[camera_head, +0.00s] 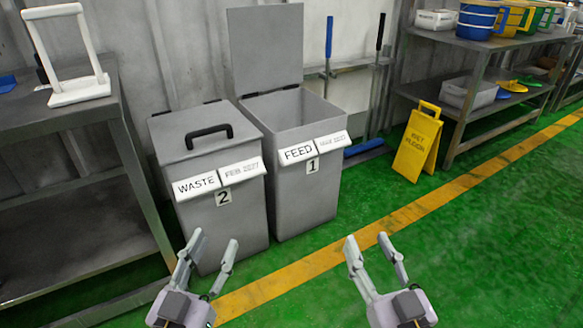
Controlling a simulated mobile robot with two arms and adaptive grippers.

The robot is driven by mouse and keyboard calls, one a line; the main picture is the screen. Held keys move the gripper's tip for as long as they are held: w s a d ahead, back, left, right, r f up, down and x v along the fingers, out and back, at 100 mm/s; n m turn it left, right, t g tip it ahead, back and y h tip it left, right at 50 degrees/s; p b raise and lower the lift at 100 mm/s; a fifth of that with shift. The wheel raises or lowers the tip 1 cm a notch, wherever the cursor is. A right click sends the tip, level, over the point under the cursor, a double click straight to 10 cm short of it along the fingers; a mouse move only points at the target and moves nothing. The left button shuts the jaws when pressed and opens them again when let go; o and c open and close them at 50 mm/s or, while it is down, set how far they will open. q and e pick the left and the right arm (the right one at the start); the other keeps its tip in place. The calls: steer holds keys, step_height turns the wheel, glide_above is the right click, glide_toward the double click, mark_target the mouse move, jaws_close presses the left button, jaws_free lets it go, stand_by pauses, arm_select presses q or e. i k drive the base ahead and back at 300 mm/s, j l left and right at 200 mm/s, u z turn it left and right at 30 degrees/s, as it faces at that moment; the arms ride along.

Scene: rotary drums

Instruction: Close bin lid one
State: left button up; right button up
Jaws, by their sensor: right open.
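Bin one (307,195) is a grey bin labelled FEED and 1, standing at the centre against the wall. Its lid (266,48) is raised upright at the back, so the bin is open. Bin two (222,220), labelled WASTE and 2, stands just left of it with its lid (204,140) shut and a black handle on top. My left gripper (214,247) is open and empty in front of bin two, low in the view. My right gripper (369,246) is open and empty, to the right and in front of bin one. Neither gripper appears to touch a bin.
A metal table (60,115) with a white frame-shaped object (66,55) stands at left. A yellow wet floor sign (418,143) stands right of bin one. A shelf (470,105) with buckets is at right. The green floor (480,250) in front is clear, with a yellow line.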

mark_target(266, 43)
steer(key=i+z, duration=0.1)
steer(key=i, duration=0.9)
